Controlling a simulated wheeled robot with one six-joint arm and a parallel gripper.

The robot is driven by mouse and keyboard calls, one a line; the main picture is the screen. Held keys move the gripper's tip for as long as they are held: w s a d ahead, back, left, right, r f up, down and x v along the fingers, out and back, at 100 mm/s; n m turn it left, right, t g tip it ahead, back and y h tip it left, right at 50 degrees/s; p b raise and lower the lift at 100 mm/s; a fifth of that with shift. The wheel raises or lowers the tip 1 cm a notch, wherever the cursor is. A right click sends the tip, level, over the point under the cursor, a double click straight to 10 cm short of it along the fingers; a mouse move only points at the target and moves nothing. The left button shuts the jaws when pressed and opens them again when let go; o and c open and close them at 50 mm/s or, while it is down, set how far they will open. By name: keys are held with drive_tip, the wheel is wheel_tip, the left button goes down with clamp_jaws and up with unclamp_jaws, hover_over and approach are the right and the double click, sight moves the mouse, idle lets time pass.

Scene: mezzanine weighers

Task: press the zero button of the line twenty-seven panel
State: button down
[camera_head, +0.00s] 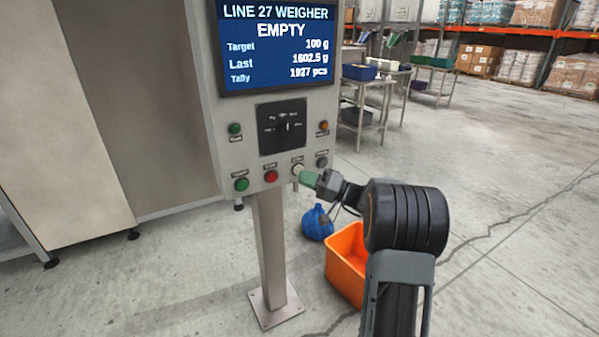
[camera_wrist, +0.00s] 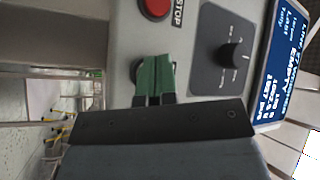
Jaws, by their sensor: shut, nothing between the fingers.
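The line 27 panel (camera_head: 218,130) stands on a grey post, with a blue screen (camera_head: 275,45) reading "LINE 27 WEIGHER" and "EMPTY". Its lower row holds a green button (camera_head: 241,184), a red button (camera_head: 271,176), a pale button (camera_head: 298,169) and a dark grey button (camera_head: 321,161). The pale button's label is too small to read surely. My gripper (camera_head: 306,178) is shut, its green fingertips at the pale button's lower right edge. In the wrist view the fingertips (camera_wrist: 155,75) hide most of a button beside the red STOP button (camera_wrist: 155,8). I cannot tell whether they touch it.
A black rotary selector (camera_head: 283,126) sits above the row, between a green button (camera_head: 235,128) and an orange one (camera_head: 323,125). An orange crate (camera_head: 345,262) and blue bag (camera_head: 317,223) are on the floor below. Open floor lies to the right.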

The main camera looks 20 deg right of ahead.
drive_tip(key=shift+w, duration=0.3)
drive_tip(key=shift+w+a+b, duration=0.1)
drive_tip(key=shift+w+b, duration=0.3)
idle(0.7)
drive_tip(key=shift+s, duration=0.2)
drive_tip(key=shift+s+b, duration=0.65)
drive_tip(key=shift+s+d+b, duration=0.2)
drive_tip(key=shift+s+b, duration=0.4)
drive_tip(key=shift+s, duration=0.65)
drive_tip(key=shift+s+d+b, duration=0.2)
drive_tip(key=shift+s+b, duration=0.4)
drive_tip(key=shift+s, duration=0.65)
